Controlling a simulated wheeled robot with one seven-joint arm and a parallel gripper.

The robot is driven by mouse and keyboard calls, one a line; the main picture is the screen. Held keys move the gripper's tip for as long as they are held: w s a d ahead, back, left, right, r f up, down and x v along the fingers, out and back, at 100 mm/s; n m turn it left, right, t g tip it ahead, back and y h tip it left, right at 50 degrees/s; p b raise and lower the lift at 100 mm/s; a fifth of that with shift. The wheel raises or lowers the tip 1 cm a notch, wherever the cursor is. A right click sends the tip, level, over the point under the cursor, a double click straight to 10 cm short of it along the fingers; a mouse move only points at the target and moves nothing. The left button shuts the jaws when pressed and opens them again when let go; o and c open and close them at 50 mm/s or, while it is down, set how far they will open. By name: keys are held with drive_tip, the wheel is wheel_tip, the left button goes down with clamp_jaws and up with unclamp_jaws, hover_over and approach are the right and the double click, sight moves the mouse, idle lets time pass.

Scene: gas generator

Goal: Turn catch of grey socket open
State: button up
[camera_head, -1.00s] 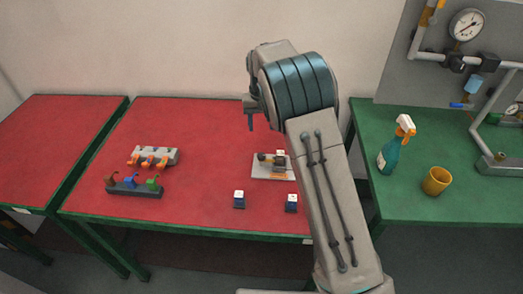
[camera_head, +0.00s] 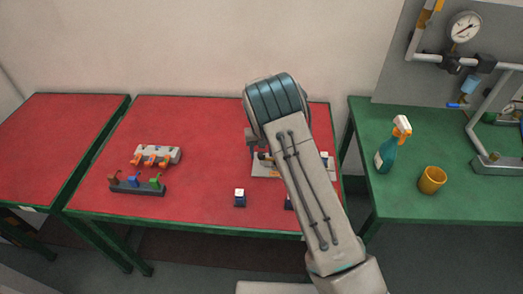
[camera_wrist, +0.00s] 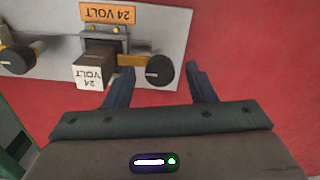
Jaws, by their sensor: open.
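The grey socket (camera_wrist: 105,42) sits on a light plate (camera_wrist: 165,20) under an orange "24 VOLT" label in the wrist view. A dark plug with a white "24 VOLT" face (camera_wrist: 90,77) stands at the socket's front. A catch with a yellow bar and a round black knob (camera_wrist: 159,70) is right of the plug. My gripper (camera_wrist: 157,74) is open, its two dark fingers reaching toward the plate on either side of the knob. I cannot tell whether either touches it. In the head view my arm hides the gripper and part of the plate (camera_head: 262,171).
A second black knob (camera_wrist: 18,58) is left in the wrist view. On the red table (camera_head: 210,125) stand a small white-topped block (camera_head: 240,197), a rack with coloured levers (camera_head: 137,188) and a grey block with orange parts (camera_head: 157,155).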

drive_tip(key=c, duration=1)
drive_tip(key=shift+o, duration=0.2)
drive_tip(key=shift+m+b, duration=0.3)
drive_tip(key=shift+b, duration=0.05)
drive_tip(key=m+b, duration=0.2)
drive_tip(key=m, duration=0.1)
drive_tip(key=shift+f+m+b, duration=0.15)
drive_tip(key=shift+m+b, duration=0.15)
drive_tip(key=m+b, duration=0.2)
drive_tip(key=m, duration=0.7)
drive_tip(key=shift+b, duration=0.35)
drive_tip(key=shift+r+m, duration=0.2)
drive_tip(key=shift+m, duration=2.1)
